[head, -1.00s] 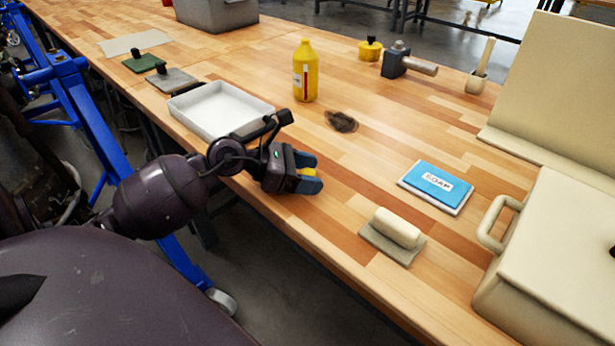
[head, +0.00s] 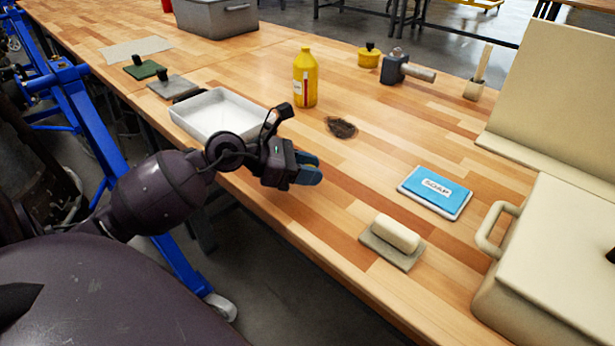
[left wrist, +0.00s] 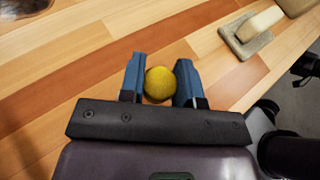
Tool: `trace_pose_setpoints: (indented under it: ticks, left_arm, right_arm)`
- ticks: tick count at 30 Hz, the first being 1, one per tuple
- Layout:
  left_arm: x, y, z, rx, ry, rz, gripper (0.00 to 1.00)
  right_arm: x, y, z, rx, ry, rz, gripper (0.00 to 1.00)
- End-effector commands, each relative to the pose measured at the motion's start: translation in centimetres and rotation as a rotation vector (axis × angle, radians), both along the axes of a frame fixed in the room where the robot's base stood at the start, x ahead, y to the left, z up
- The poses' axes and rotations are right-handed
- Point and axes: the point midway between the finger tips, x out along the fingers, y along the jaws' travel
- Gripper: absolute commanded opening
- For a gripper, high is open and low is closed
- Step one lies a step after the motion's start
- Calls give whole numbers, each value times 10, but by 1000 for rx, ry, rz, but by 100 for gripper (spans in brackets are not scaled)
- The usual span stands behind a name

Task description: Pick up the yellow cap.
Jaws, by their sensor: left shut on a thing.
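The yellow cap (left wrist: 160,83) is round and sits between the two blue fingers of my left gripper (left wrist: 161,82) in the left wrist view. The fingers are shut on it from both sides. Whether the cap touches the table is hard to tell. My right gripper is not in view.
A white tray (head: 181,117) lies left of the gripper, with a yellow bottle (head: 306,80) behind. A dark clump (head: 341,128), a blue soap packet (head: 436,190) and a pale bar (head: 396,233) on a grey pad lie to the right. A cream case (head: 550,250) stands far right.

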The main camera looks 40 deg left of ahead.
Motion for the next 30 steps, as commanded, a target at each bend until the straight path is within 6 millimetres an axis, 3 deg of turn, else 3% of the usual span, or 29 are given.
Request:
trace_pose_setpoints:
  ticks: [1,7,15,21,30]
  left_arm:
    - [0,0,17,4,-11,-1,0]
    - [0,0,70,6,-12,-2,0]
    - [0,0,132,3,-8,-1,0]
    - [0,0,161,3,-4,-1,0]
    - [0,0,174,0,0,0,0]
  right_arm:
    - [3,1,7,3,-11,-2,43]
    - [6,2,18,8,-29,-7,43]
    - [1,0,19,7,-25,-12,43]
    - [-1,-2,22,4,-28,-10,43]
    - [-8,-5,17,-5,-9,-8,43]
